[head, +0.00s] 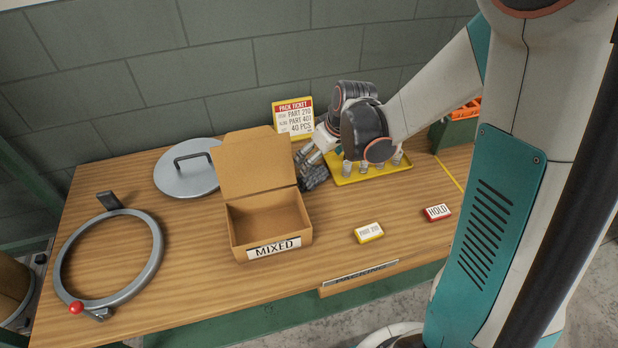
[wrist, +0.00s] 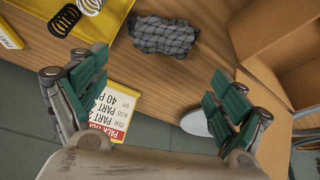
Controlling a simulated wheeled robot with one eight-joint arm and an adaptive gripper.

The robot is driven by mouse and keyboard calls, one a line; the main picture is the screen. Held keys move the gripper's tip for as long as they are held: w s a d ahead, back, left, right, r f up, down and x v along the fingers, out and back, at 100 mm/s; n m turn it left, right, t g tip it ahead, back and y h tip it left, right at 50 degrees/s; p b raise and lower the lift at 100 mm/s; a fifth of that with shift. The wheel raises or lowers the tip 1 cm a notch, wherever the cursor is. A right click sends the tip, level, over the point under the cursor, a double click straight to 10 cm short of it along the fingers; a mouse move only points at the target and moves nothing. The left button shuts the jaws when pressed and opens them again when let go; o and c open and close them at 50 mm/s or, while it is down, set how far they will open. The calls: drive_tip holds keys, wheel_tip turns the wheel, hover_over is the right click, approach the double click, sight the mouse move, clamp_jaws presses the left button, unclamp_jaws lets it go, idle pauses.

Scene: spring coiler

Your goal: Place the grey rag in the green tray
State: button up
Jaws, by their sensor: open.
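The grey rag (head: 316,174) lies crumpled on the wooden table, just right of the cardboard box and partly hidden by my gripper in the head view. It shows whole in the wrist view (wrist: 165,37), dark grey with a checked pattern. My gripper (head: 306,157) is open and empty, close to the rag. In the wrist view its green-padded fingers (wrist: 158,98) are wide apart, and the rag lies beyond the fingertips, between their lines. A green tray or bin (head: 455,136) with orange things in it stands at the back right, partly hidden by my arm.
The open cardboard box (head: 270,225) marked MIXED is left of the rag. A yellow tray (head: 375,173) with several springs is right of it. A pack ticket (head: 293,117) stands behind. A round lid (head: 187,172) and a ring clamp (head: 107,252) lie left. The front right has two small labels.

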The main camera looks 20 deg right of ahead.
sight(314, 171)
drive_tip(key=x, duration=0.3)
drive_tip(key=shift+w+f+b, duration=0.1)
drive_tip(key=shift+f+b, duration=0.2)
drive_tip(key=shift+b, duration=0.05)
drive_tip(key=x, duration=0.1)
drive_tip(key=b+x, duration=0.1)
drive_tip(key=x, duration=0.1)
drive_tip(key=b+x, duration=0.1)
drive_tip(key=x, duration=0.1)
drive_tip(key=shift+s+d+f, duration=0.15)
drive_tip(key=shift+s+f, duration=0.15)
drive_tip(key=shift+r, duration=0.1)
drive_tip(key=c, duration=1.1)
drive_tip(key=shift+r, duration=0.1)
